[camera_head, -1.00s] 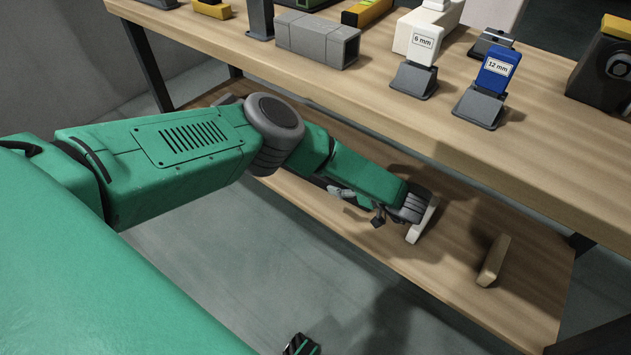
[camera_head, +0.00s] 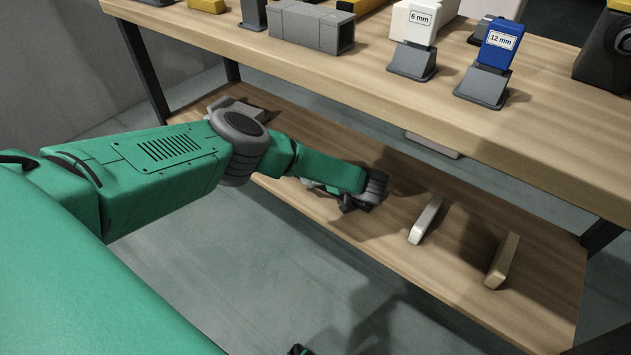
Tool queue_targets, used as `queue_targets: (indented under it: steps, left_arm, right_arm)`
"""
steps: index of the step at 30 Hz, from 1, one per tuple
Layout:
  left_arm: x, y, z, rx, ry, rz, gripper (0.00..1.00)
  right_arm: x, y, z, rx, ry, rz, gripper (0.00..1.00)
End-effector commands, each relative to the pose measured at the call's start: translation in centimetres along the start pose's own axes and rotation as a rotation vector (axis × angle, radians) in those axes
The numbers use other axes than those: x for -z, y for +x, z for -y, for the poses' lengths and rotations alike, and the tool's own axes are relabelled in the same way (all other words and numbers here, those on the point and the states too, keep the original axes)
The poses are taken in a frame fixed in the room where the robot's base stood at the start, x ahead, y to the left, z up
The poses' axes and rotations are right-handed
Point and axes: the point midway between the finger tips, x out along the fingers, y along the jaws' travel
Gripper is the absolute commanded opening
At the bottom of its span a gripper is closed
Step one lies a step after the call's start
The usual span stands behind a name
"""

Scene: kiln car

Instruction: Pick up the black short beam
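I cannot pick out a black short beam in this view. Two pale short beams lie on the lower wooden shelf: a whitish one (camera_head: 426,219) and a tan one (camera_head: 502,260) to its right. My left arm reaches over this shelf from the left. Its wrist is left of the whitish beam and apart from it. Dark parts of my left gripper (camera_head: 350,203) show below the wrist; the fingers are mostly hidden and I cannot tell what is between them. My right gripper cannot be made out; only a small dark part shows at the bottom edge.
The upper tabletop (camera_head: 370,80) overhangs the shelf (camera_head: 385,250). On it stand a grey square block (camera_head: 312,28), a white "6 mm" holder (camera_head: 417,30), a blue "12 mm" holder (camera_head: 497,48) and a black device (camera_head: 607,55).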

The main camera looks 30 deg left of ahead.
Motion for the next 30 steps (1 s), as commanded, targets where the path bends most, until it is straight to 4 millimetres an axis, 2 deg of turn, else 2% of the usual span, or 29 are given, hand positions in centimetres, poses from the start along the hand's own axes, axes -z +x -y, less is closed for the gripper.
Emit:
queue_targets:
  steps: [2,8,14,26,30]
  left_arm:
    - [0.0,0.8,0.0,-0.001,-0.001,0.000,0.68]
    - [0.2,0.7,-0.1,-0.002,0.000,0.000,0.68]
    - [0.2,0.6,-0.1,-0.002,0.000,-0.002,0.01]
    - [0.5,0.6,-0.2,-0.003,-0.004,-0.004,0.00]
    - [1.7,0.0,-0.2,-0.003,-0.005,-0.004,0.00]
  right_arm:
    - [0.0,0.4,0.0,0.000,0.000,0.000,0.40]
    - [0.0,0.2,0.0,0.000,-0.001,-0.001,0.40]
    - [0.0,0.2,0.0,0.000,-0.001,-0.001,0.40]
    - [0.0,0.2,0.0,0.000,0.000,-0.001,0.40]
    - [0.1,-0.6,0.0,0.000,0.000,-0.001,0.40]
